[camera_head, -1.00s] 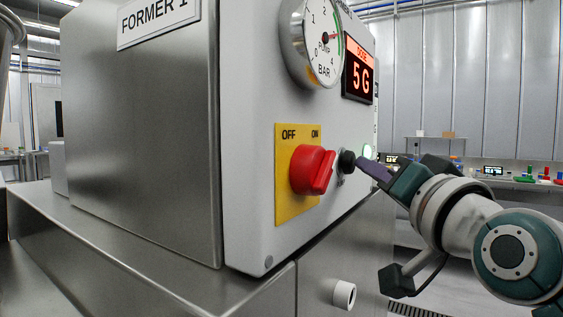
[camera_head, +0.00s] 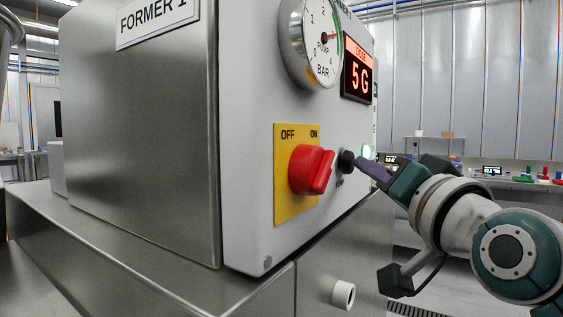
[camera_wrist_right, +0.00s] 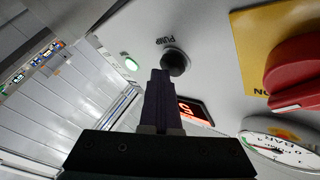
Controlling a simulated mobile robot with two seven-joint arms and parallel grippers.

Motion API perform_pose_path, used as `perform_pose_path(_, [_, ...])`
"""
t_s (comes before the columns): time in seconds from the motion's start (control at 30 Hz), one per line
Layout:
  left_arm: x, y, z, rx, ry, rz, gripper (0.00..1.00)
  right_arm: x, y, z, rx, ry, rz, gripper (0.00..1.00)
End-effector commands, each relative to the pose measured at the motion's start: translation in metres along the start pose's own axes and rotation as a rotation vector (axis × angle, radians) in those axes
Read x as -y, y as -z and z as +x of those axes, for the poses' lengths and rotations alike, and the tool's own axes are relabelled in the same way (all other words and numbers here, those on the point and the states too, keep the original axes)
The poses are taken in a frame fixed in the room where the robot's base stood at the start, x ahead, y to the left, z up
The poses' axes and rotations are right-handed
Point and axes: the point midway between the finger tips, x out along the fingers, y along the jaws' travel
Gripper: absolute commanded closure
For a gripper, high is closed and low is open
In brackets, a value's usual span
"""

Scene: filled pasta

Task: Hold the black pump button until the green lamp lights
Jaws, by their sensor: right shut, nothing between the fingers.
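The black pump button (camera_head: 346,161) is on the front panel, right of the red switch. It also shows in the right wrist view (camera_wrist_right: 175,62), under the label PUMP. My right gripper (camera_head: 360,165) is shut and empty, with its fingertips at the button; they look to be touching it, though the exact contact is hard to tell. In the right wrist view the closed fingers (camera_wrist_right: 159,75) point at the button. The green lamp (camera_head: 367,152) is lit, glowing pale green just beyond the button; it also shows in the right wrist view (camera_wrist_right: 130,61). My left gripper is not in view.
A red rotary switch (camera_head: 312,170) on a yellow plate sits left of the button. Above are a pressure gauge (camera_head: 318,45) and a dose display (camera_head: 358,80) reading 5 G. A white knob (camera_head: 343,295) sticks out low on the cabinet.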

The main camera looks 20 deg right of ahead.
Motion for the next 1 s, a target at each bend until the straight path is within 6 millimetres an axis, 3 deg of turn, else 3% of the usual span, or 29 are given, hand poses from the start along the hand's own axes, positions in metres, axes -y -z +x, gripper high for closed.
perform_pose_path(1.0, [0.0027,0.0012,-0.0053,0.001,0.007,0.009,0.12,-0.0058,0.0066,-0.0086,0.002,-0.001,-0.002,1.00])
